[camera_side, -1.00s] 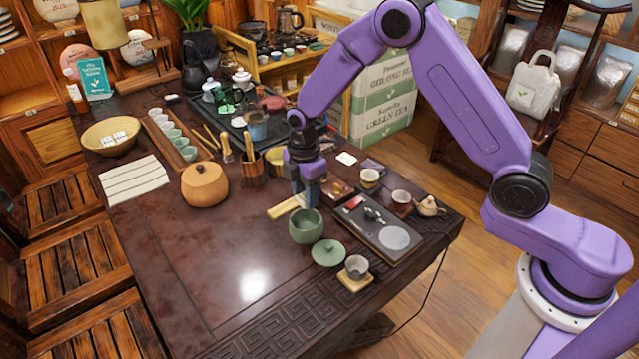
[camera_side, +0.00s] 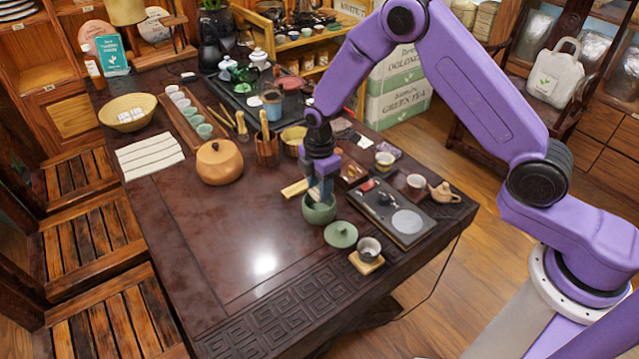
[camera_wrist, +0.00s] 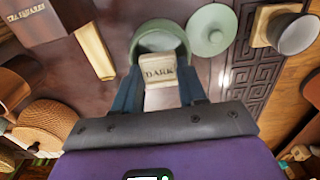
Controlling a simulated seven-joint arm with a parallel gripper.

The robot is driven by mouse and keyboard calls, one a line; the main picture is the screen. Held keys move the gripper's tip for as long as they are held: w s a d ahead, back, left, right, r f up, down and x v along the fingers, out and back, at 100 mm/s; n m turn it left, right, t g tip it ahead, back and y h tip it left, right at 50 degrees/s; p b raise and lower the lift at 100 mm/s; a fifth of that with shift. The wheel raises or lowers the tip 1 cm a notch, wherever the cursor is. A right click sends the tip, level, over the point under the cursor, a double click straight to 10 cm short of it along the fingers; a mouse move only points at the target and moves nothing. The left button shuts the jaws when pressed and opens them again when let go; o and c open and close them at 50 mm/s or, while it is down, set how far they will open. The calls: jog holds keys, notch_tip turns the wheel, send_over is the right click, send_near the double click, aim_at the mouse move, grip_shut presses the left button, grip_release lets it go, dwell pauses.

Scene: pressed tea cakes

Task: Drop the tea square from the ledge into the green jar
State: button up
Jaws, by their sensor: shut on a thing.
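My gripper (camera_side: 321,196) is over the mouth of the green jar (camera_side: 318,212) in the side view, fingers pointing down. In the wrist view my gripper (camera_wrist: 160,88) is shut on a pale tea square (camera_wrist: 159,72) marked "DARK". The square is between the fingertips and overlaps the near part of the jar's opening (camera_wrist: 160,27); its exact height over the rim is hard to tell. The fingers hide the square in the side view. A pale wooden ledge (camera_side: 294,189) lies just left of the jar, and shows bare in the wrist view (camera_wrist: 94,50).
The jar's green lid (camera_side: 340,235) lies on the table right of the jar. A grey cup on a wooden coaster (camera_side: 367,264) and a dark tea tray (camera_side: 408,222) are nearby. A round wooden pot (camera_side: 219,163) stands left. The table's front middle is clear.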

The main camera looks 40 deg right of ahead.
dwell(0.4)
jog(key=o, duration=1.1)
jog(key=shift+r, duration=3.05)
jog(key=shift+r, duration=0.1)
